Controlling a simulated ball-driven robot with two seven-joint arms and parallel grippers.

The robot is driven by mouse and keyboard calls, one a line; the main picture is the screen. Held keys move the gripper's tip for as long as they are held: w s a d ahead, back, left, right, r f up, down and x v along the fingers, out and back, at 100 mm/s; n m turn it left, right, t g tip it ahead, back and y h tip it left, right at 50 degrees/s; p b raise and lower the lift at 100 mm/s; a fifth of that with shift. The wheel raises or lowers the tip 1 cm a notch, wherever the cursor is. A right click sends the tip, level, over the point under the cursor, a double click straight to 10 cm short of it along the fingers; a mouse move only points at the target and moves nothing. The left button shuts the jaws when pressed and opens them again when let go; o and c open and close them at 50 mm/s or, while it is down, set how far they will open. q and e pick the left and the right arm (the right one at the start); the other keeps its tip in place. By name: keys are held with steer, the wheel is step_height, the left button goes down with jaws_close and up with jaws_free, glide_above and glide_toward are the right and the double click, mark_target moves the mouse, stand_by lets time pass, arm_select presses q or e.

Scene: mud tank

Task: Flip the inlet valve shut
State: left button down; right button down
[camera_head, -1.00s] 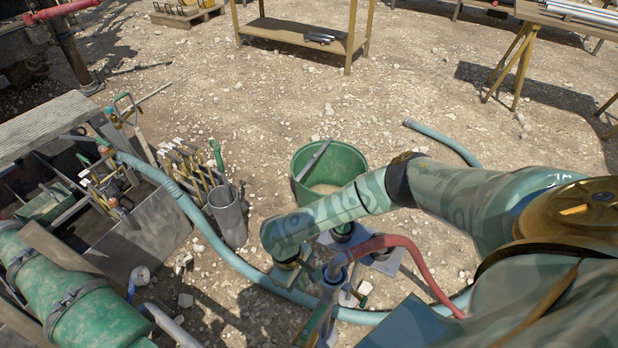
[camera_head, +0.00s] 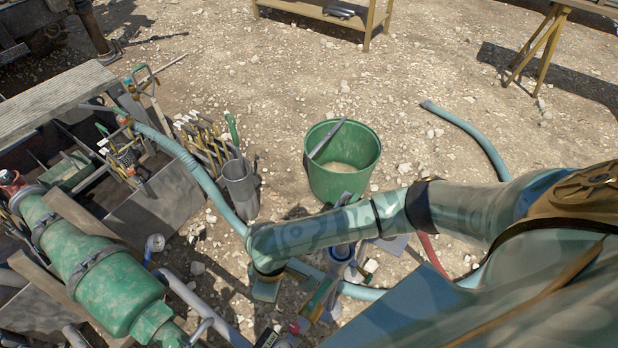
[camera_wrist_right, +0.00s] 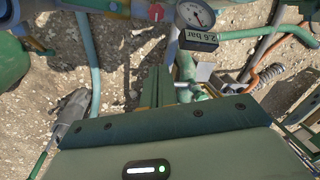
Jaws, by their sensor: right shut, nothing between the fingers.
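My right gripper (camera_wrist_right: 158,72) shows in the wrist view, its narrow fingers together with nothing between them. In the head view my right wrist points down over the pipework, and the fingertips are hard to make out. A small red handle (camera_wrist_right: 156,12) sits on the pipework at the top of the wrist view, ahead of the fingers and apart from them. A red part (camera_head: 297,327) also shows low in the head view. I cannot tell for sure which fitting is the inlet valve. My left gripper is out of view.
A round gauge (camera_wrist_right: 195,14) with a "2.6 bar" label stands close by the handle. A green bucket (camera_head: 318,185) stands beyond my right arm. A green pump body (camera_head: 115,290) and pipes are at left. Open gravel lies behind.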

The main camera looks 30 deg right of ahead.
steer(key=s+a+r+n+t+y, duration=0.1)
steer(key=s+a+r+t+y, duration=0.15)
steer(key=a, duration=0.35)
step_height(320, 180, up, 7)
steer(key=w+d+t, duration=0.2)
steer(key=d+t, duration=0.1)
steer(key=t, duration=0.1)
steer(key=s+d+f+m+h, duration=0.1)
steer(key=s+d+h, duration=0.15)
steer(key=d, duration=0.75)
steer(key=s+d+f+m+h, duration=0.15)
steer(key=d+h, duration=0.25)
steer(key=d, duration=0.5)
steer(key=s+f+g+y, duration=0.1)
steer(key=s+f, duration=0.4)
steer(key=f, duration=0.5)
steer(key=s+f+g, duration=0.1)
steer(key=s+f, duration=0.3)
steer(key=f, duration=0.6)
steer(key=s+f+m+g, duration=0.1)
steer(key=s+f, duration=0.5)
steer(key=s, duration=0.3)
steer(key=s+f+m+g+y, duration=0.1)
steer(key=s+f+m, duration=0.1)
steer(key=s+f, duration=0.4)
steer(key=s, duration=0.4)
steer(key=shift+f+g, duration=0.3)
steer(key=shift+g, duration=0.05)
steer(key=shift+s+m, duration=0.1)
steer(key=shift+m, duration=0.25)
